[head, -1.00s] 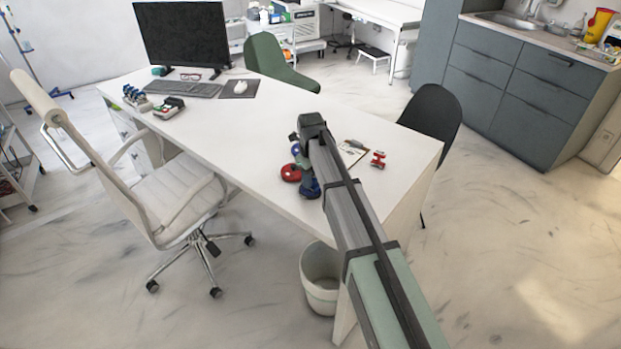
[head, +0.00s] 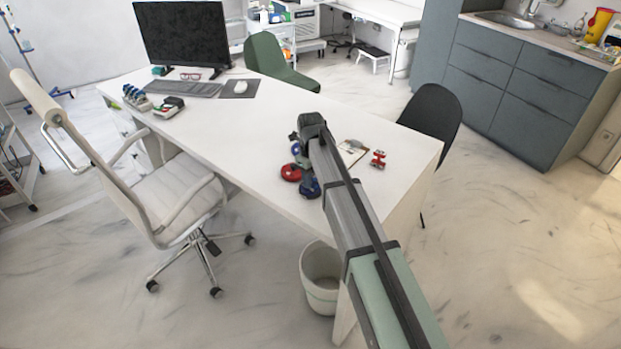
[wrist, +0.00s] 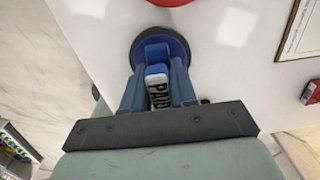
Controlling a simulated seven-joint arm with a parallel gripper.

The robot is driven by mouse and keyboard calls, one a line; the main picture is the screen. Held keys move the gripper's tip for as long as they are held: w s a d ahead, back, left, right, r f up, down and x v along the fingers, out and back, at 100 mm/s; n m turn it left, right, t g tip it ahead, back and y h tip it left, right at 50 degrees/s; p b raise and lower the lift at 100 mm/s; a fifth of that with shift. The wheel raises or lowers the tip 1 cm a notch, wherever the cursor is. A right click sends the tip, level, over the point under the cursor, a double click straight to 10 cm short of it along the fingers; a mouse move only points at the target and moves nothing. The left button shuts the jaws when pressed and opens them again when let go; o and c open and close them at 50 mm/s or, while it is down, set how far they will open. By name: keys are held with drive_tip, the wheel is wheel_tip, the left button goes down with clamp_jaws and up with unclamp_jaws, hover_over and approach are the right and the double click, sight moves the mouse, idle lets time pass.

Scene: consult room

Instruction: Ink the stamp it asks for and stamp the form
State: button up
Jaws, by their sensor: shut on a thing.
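My gripper (wrist: 157,80) is shut on a blue stamp (wrist: 157,70) whose dark label reads "PAID" in white letters. The stamp is over a round blue ink pad (wrist: 178,45), and I cannot tell whether they touch. In the head view the blue pad (head: 309,188) is near the desk's front edge, partly hidden by my arm. A red ink pad (head: 290,173) lies beside it, and its edge shows at the top of the wrist view (wrist: 172,2). The form on a brown clipboard (head: 352,151) lies to the right, partly visible in the wrist view (wrist: 304,38).
A small red item (head: 378,159) lies right of the clipboard. A stamp rack (head: 134,98) and a small box-like item (head: 168,107) stand at the desk's far left, near the keyboard (head: 184,88). The middle of the white desk (head: 230,130) is clear.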

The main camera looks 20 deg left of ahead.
drive_tip(key=shift+r, duration=3.5)
drive_tip(key=w+d, duration=0.3)
drive_tip(key=w, duration=0.7)
drive_tip(key=w+d+f, duration=0.1)
drive_tip(key=w+d, duration=0.2)
drive_tip(key=w, duration=0.7)
drive_tip(key=shift+w+d, duration=0.25)
drive_tip(key=shift+f, duration=0.2)
drive_tip(key=shift+f, duration=2.85)
drive_tip(key=shift+f, duration=0.55)
